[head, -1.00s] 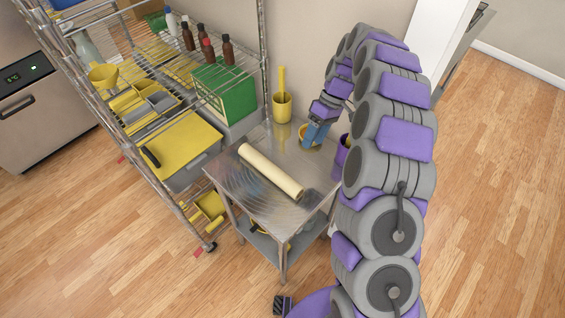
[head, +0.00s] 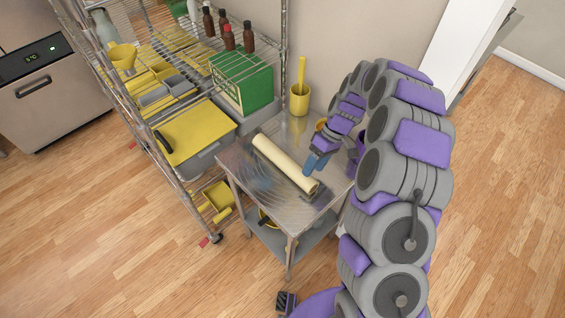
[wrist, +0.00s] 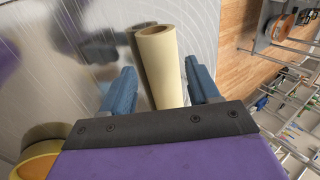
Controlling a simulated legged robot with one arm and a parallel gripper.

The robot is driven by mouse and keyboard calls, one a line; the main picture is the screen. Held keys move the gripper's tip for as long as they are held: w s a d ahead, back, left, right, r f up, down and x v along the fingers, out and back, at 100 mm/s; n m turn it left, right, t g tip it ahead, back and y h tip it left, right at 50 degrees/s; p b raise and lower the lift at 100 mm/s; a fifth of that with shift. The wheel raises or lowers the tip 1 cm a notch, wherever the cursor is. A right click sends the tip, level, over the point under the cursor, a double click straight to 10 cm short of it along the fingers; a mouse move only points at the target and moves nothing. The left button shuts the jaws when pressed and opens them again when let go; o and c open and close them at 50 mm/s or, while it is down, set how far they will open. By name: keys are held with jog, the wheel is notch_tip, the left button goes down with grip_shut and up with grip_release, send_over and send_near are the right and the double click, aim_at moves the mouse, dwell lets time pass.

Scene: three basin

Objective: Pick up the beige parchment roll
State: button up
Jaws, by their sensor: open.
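The beige parchment roll (head: 284,163) lies on its side across the steel table (head: 243,172) in the head view. In the wrist view the roll (wrist: 161,68) runs between my gripper's two blue fingers, with its hollow end facing up in the picture. My gripper (head: 314,164) is open, with its fingers close to the roll's right side near its near end in the head view. The wrist view shows my gripper (wrist: 160,88) with a finger on each side of the roll and gaps left over. I cannot tell how far above the table the fingertips are.
A yellow container (head: 300,99) with a tall yellow utensil stands at the table's back. A yellow-orange bowl (wrist: 38,160) is close to my gripper. A wire shelf with a green box (head: 241,82) and a yellow-lidded bin (head: 196,133) stands left of the table.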

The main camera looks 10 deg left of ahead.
jog(key=x, duration=0.2)
jog(key=b+x, duration=0.1)
jog(key=x, duration=0.1)
jog(key=shift+d+f, duration=0.1)
jog(key=shift+d, duration=0.15)
jog(key=shift+a, duration=0.3)
jog(key=c, duration=0.4)
jog(key=shift+d, duration=0.15)
jog(key=c, duration=0.6)
jog(key=shift+r+p, duration=0.55)
jog(key=shift+r, duration=1.05)
jog(key=shift+s+r, duration=0.2)
jog(key=shift+r, duration=0.1)
jog(key=s+a+p, duration=0.1)
jog(key=s+a, duration=0.1)
jog(key=s, duration=0.2)
jog(key=s+a+p, duration=0.1)
jog(key=s+a, duration=0.1)
jog(key=s, duration=0.3)
jog(key=s+a+r, duration=0.1)
jog(key=s+a, duration=0.1)
jog(key=s, duration=0.3)
jog(key=shift+s+a+r+p, duration=0.15)
jog(key=shift+s+p, duration=0.1)
jog(key=shift+p, duration=0.15)
